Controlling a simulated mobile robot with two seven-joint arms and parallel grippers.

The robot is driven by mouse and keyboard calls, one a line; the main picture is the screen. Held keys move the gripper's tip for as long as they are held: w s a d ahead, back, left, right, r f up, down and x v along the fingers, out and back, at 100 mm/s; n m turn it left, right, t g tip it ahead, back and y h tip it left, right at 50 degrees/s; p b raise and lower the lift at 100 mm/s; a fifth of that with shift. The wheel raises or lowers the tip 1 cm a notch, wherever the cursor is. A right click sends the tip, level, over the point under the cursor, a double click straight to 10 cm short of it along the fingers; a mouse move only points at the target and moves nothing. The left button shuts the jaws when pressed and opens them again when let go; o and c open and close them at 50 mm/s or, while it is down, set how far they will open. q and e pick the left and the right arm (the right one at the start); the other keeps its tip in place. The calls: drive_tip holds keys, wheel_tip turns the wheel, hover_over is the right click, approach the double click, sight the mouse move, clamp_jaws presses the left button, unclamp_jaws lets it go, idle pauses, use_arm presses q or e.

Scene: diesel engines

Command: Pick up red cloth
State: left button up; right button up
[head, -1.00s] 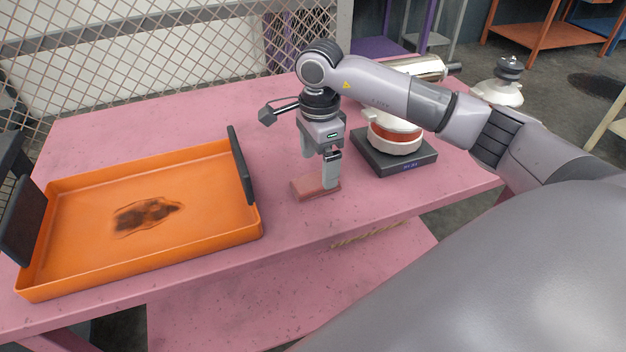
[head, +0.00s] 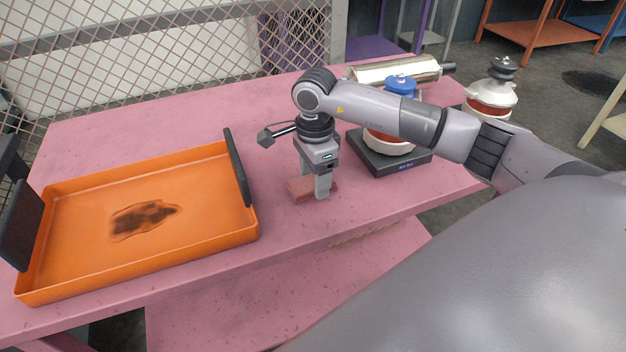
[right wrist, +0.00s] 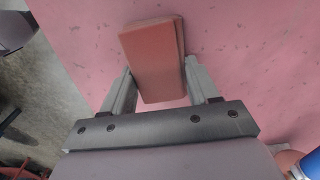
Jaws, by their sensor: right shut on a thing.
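The red cloth (head: 299,188) is a small, flat, folded reddish piece on the pink table, right of the orange tray. It also shows in the right wrist view (right wrist: 152,60), between the two fingers. My right gripper (head: 322,192) points down at the cloth and is shut on it, with one finger at each side. The cloth looks to be at table level; I cannot tell whether it is clear of the surface. My left gripper is not in view.
An orange tray (head: 210,239) with black handles and a dark stain stands on the left of the pink table (head: 130,125). A dark scale (head: 390,164) bearing a white and red container with a blue top (head: 401,85) stands right of the gripper. A metal cylinder (head: 395,70) lies behind.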

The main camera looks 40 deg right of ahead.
drive_tip(key=shift+r, duration=0.15)
wheel_tip(320, 180, up, 20)
idle(0.3)
drive_tip(key=shift+o, duration=1)
drive_tip(key=shift+f, duration=0.2)
drive_tip(key=shift+c, duration=0.5)
